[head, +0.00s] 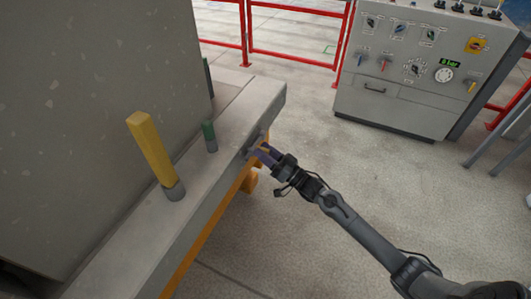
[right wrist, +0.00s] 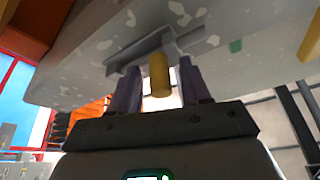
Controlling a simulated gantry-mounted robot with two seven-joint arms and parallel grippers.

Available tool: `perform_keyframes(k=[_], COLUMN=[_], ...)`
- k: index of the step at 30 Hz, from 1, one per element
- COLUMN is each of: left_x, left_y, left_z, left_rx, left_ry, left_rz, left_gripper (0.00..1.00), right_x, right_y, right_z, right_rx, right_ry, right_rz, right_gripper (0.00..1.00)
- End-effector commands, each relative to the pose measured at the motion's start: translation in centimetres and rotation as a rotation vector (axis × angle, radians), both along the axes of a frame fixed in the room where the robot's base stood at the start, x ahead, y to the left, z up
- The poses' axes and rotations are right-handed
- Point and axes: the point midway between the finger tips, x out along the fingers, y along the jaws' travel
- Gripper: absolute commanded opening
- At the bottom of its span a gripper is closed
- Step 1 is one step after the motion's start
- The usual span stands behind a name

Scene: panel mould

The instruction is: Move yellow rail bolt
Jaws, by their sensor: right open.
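The yellow rail bolt (right wrist: 159,75) is a short yellow cylinder sticking out from a grey metal bracket (right wrist: 150,50) on the side of the mould rail. My right gripper (right wrist: 158,92) is open, with one purple finger on each side of the bolt and a gap visible to the right finger. In the head view my right gripper (head: 261,153) is at the rail's outer side, where the bolt is mostly hidden. My left gripper is in neither view.
A tall yellow bar (head: 150,148) and a short green peg (head: 209,136) stand on the concrete-grey rail (head: 135,245). A large grey panel (head: 85,120) rises behind them. A control cabinet (head: 405,100) and red railings (head: 295,50) are at the back.

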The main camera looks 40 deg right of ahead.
Motion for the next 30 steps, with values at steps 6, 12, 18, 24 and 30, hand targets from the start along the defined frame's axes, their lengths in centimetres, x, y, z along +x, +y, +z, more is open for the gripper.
perform_keyframes(k=[6,12,18,24,30], left_x=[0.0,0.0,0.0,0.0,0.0], left_y=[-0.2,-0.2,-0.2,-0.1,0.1], left_z=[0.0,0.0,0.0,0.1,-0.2], left_rx=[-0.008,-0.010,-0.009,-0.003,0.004], left_ry=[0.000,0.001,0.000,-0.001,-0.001], left_rz=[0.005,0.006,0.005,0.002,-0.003], left_gripper=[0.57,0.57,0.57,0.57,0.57], right_x=[0.0,0.0,0.0,1.1,2.3], right_y=[0.0,0.0,0.0,-2.2,-4.8], right_z=[0.0,0.0,0.0,0.0,-0.1], right_rx=[0.000,0.000,0.000,-0.002,-0.001], right_ry=[0.000,0.000,0.000,0.000,0.001], right_rz=[0.000,0.000,0.000,-0.004,-0.002], right_gripper=[0.29,0.00,0.00,0.00,0.00])
